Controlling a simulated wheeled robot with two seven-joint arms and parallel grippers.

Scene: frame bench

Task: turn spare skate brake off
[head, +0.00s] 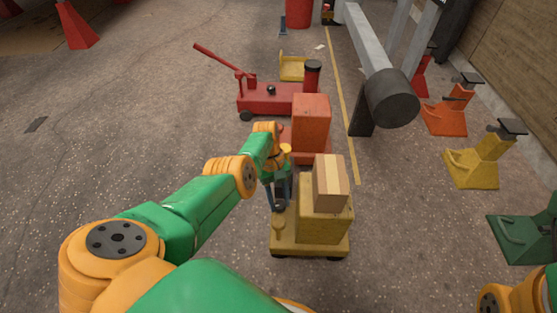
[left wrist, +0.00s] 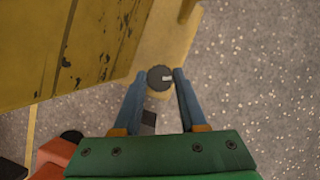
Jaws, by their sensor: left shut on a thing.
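A yellow skate (head: 335,235) carries a tall yellow block with a brown box (head: 331,183) on top. A round dark knob (left wrist: 160,78) with a small pale mark stands on the skate's yellow deck (left wrist: 172,35); it also shows in the head view (head: 279,207). My left gripper (head: 278,200) reaches down onto the knob at the left side of the block. Its blue fingers (left wrist: 157,84) are shut on the knob, one on each side. Of my right arm only a part shows at the bottom right corner; its gripper is out of view.
An orange-red skate with a block (head: 311,122) stands just behind. A red jack (head: 266,97) with a raised handle is farther back. Orange (head: 447,117), yellow (head: 480,162) and green (head: 522,236) stands line the right.

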